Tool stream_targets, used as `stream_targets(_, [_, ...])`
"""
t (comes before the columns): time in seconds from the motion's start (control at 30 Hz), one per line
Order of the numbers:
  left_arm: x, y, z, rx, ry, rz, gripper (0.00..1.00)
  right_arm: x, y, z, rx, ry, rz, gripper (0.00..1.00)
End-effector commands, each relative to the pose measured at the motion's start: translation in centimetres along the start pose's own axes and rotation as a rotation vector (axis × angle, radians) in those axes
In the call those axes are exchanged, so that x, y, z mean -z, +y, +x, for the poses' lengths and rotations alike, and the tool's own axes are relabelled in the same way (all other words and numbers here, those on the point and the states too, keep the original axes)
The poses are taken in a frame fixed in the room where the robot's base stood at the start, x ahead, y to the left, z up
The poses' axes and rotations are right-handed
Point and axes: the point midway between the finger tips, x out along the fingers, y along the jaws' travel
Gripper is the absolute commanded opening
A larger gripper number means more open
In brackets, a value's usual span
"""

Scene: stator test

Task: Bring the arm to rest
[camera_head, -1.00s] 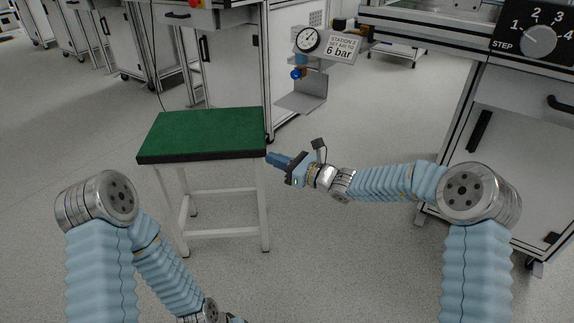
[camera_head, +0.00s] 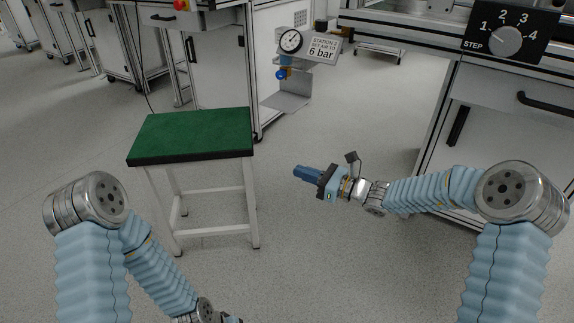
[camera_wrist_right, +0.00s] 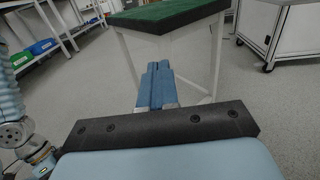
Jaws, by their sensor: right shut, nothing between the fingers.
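My right gripper (camera_head: 307,174) is shut and empty. It hangs over open floor to the right of the green-topped table (camera_head: 192,134), apart from it. In the right wrist view its blue fingers (camera_wrist_right: 156,84) lie together, pointing toward the table's white legs, with the green top (camera_wrist_right: 165,14) above. My right arm (camera_head: 425,192) reaches in from the right with its elbow at the right edge. My left arm (camera_head: 160,268) is bent down at the lower left; its gripper cannot be made out.
A gauge stand with a "6 bar" sign (camera_head: 322,48) stands behind the table. At right is a workbench cabinet (camera_head: 490,130) with a step dial (camera_head: 505,41), close to my right arm. Open floor lies in the middle.

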Motion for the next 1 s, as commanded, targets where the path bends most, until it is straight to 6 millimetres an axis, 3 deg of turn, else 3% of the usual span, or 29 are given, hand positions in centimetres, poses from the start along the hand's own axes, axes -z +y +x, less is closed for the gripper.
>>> stream_targets(0.17, [0.0,0.1,-0.1,0.0,-0.001,0.0,0.43,0.1,0.1,-1.0,-0.001,0.001,0.0,0.0])
stream_targets(0.27, [0.0,0.0,-0.1,0.0,-0.001,0.0,0.43,1.2,0.8,-1.0,-0.019,0.036,-0.011,0.0])
stream_targets(0.37, [0.0,0.0,-0.1,0.0,-0.001,0.0,0.43,4.8,3.1,-1.3,-0.084,0.15,-0.055,0.0])
stream_targets(0.47, [0.0,0.0,-0.1,0.0,-0.001,0.0,0.43,10.8,7.2,-2.7,-0.209,0.339,-0.151,0.0])
stream_targets(0.57, [0.0,0.0,-0.1,0.0,-0.001,0.0,0.43,17.6,11.9,-5.9,-0.385,0.553,-0.31,0.0])
stream_targets(0.7, [0.0,0.0,-0.1,0.0,-0.001,0.0,0.43,25.6,17.4,-12.5,-0.69,0.787,-0.633,0.0])
stream_targets(0.83, [0.0,0.0,-0.1,0.0,-0.001,0.0,0.43,29.8,20.4,-17.8,-0.954,0.865,-0.997,0.0])
stream_targets(1.0, [0.0,0.1,-0.1,0.0,-0.001,0.0,0.43,31.6,23.0,-20.6,-1.17,0.774,-1.44,0.0])
